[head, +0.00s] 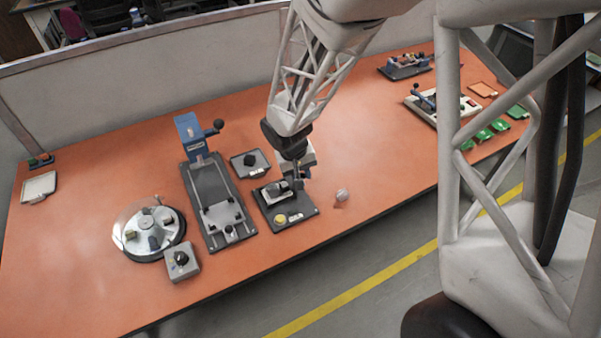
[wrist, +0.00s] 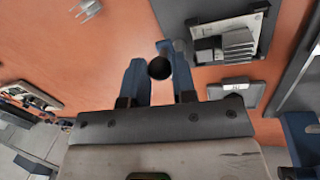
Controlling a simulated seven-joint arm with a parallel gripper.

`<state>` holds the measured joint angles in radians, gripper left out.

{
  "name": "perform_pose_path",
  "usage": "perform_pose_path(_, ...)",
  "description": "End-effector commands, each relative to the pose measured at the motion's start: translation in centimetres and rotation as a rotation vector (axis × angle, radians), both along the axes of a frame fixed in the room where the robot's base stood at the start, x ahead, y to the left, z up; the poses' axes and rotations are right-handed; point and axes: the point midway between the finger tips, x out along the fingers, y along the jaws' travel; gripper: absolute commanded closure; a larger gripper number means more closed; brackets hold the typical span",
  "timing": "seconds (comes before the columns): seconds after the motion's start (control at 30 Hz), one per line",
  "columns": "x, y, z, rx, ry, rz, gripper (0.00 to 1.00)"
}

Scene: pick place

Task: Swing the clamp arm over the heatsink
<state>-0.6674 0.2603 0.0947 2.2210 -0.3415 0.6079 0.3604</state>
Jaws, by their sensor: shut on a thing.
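My gripper (wrist: 160,76) has its two blue fingers on either side of a round black knob (wrist: 159,68) and is shut on it. I take the knob for the clamp arm's handle; the arm itself is mostly hidden by my fingers. In the head view my gripper (head: 298,182) is low at the back right of a dark fixture (head: 303,214) with a yellow button. The grey finned heatsink (wrist: 238,44) lies in this fixture, up and to the right of my fingers in the wrist view. I cannot tell whether the clamp arm overlaps it.
A small control box (head: 250,163) stands behind the fixture, and a blue-columned press (head: 206,180) stands to its left. A round dial device (head: 149,229) is farther left. A small grey piece (head: 342,195) lies right of the fixture.

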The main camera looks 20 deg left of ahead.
Motion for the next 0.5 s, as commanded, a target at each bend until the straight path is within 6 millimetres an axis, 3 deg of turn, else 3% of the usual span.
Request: perform_pose_path(0.5, 0.54, -0.51, 0.05, 0.001, -0.001, 0.192, 1.0)
